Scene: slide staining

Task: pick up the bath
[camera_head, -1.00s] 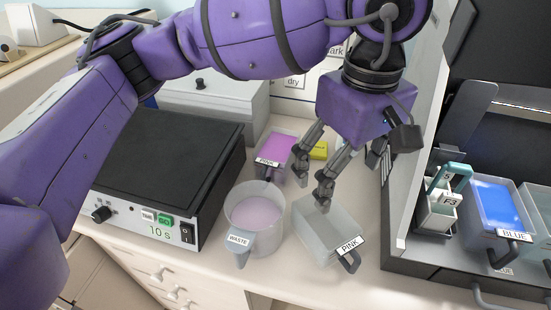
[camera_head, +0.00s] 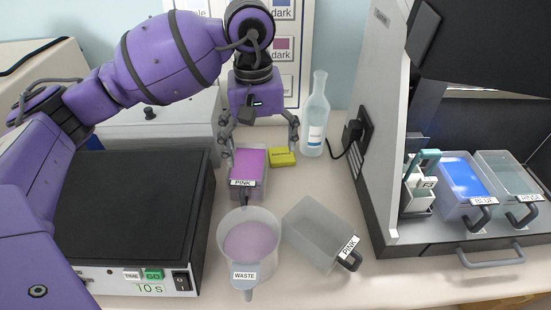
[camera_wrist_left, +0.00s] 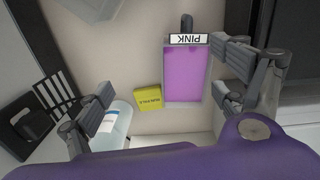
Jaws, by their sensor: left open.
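A bath labelled PINK, filled with pink liquid (camera_head: 248,163), stands on the bench behind the waste beaker. It also shows in the left wrist view (camera_wrist_left: 184,80), its label and dark handle at the top. My left gripper (camera_head: 258,143) is open and empty, above the back of this bath, fingers spread over the bath and a yellow block (camera_head: 283,157). In the left wrist view the right-hand fingers of my left gripper (camera_wrist_left: 160,88) are close beside the bath; contact cannot be told. A second PINK bath (camera_head: 318,232), clear and seemingly empty, stands tilted in the picture at front right. My right gripper is out of view.
The waste beaker (camera_head: 248,243) holds pinkish liquid in front of the filled bath. A black-topped timer box (camera_head: 135,215) is at left. A bottle (camera_head: 315,118) stands behind, at right. A BLUE bath (camera_head: 462,182), a RINSE bath (camera_head: 507,175) and a slide rack (camera_head: 420,185) are in the right-hand station.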

